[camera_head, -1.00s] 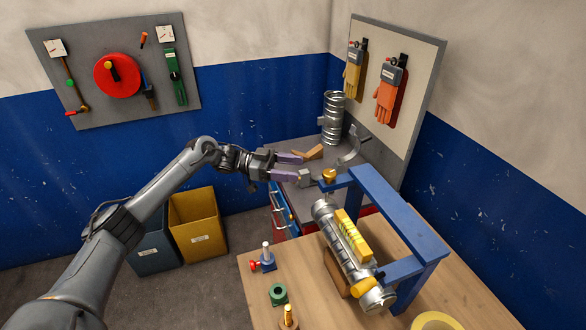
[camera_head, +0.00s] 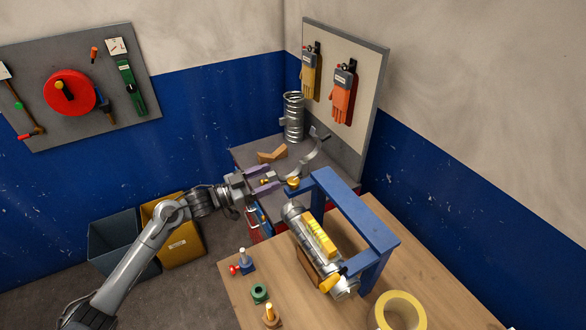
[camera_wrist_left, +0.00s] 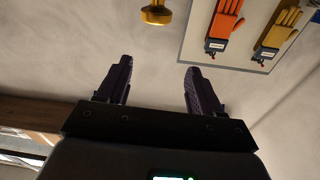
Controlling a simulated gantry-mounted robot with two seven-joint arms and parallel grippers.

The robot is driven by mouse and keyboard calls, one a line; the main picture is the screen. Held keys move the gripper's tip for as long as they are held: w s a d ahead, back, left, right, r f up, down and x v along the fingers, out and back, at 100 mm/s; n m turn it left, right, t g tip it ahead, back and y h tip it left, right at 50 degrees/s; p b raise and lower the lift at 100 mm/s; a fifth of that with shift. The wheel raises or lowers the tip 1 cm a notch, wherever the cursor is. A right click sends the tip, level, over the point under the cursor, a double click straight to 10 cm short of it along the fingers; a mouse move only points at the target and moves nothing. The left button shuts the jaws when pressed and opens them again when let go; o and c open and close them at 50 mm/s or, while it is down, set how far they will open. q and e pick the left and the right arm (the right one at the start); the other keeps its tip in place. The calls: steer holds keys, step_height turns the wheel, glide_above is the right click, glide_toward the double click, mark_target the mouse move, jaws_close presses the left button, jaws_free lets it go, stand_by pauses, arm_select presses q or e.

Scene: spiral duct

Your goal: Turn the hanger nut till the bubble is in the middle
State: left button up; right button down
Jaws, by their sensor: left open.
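The brass hanger nut (camera_head: 293,183) sits at the end of the blue frame (camera_head: 355,212), above the far end of the silver spiral duct (camera_head: 292,212). It also shows at the top of the left wrist view (camera_wrist_left: 157,12). A yellow level (camera_head: 320,238) lies along the duct; its bubble is too small to make out. My left gripper (camera_head: 277,179) is open, with its purple fingers pointing at the nut from the left. In the wrist view the nut is beyond the fingertips, with nothing between the fingers. My right gripper is not in view.
On the wooden table (camera_head: 375,285) are a yellow tape ring (camera_head: 400,310), a green nut (camera_head: 260,293) and a brass-topped piece (camera_head: 270,315). A grey bench (camera_head: 245,157) behind holds a coiled duct (camera_head: 293,118) and a curved metal strap. Bins stand at the left.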

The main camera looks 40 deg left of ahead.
mark_target(288, 183)
arm_select(q)
step_height(288, 183, down, 4)
steer(key=s+n+p, duration=0.1)
steer(key=s, duration=0.1)
steer(key=shift+g+y, duration=0.3)
steer(key=p+x, duration=0.1)
steer(key=x, duration=0.7)
steer(key=shift+w+d+r, duration=0.1)
steer(key=shift+w+d, duration=0.15)
steer(key=shift+d, duration=0.05)
steer(key=shift+w+d, duration=0.3)
steer(key=shift+w, duration=0.35)
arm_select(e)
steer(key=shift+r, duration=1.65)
